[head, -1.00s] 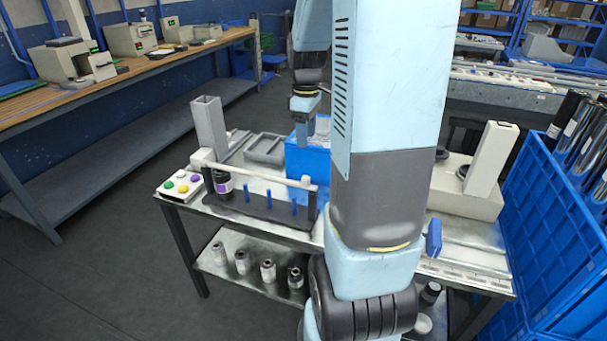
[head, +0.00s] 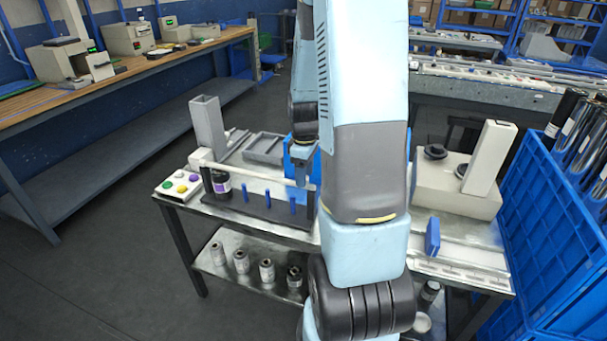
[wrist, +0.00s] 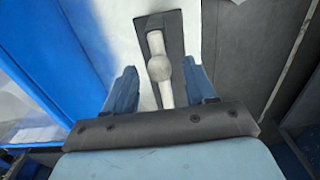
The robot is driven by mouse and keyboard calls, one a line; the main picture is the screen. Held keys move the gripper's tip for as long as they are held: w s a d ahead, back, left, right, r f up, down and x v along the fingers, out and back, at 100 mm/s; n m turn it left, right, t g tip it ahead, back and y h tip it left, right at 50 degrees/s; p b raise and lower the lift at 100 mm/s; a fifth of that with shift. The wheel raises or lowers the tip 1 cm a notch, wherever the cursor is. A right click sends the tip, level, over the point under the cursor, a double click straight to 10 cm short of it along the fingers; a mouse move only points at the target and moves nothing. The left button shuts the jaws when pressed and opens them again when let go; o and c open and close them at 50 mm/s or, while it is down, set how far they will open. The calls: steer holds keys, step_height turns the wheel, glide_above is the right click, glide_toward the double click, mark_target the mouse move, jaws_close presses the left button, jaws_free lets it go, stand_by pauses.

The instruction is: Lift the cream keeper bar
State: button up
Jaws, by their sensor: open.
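The cream keeper bar (head: 255,175) lies lengthwise across the top of a dark rack (head: 255,207) at the front left of the table. Several blue pegs (head: 268,198) and a dark roll with a purple label (head: 221,184) stand in the rack. My gripper (head: 301,178) is near the bar's right end. In the wrist view, a cream bar with a round knob (wrist: 162,70) shows over a dark base, between the open fingers of my gripper (wrist: 162,78). The fingers appear apart from it, one on each side. Their exact height over it is unclear.
A button box (head: 180,185) stands left of the rack, and a grey upright channel (head: 207,125) behind it. A cream machine block (head: 455,190) and a blue crate (head: 545,215) are at right.

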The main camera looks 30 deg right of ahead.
steer(key=shift+f, duration=0.15)
jaws_close()
stand_by(0.5)
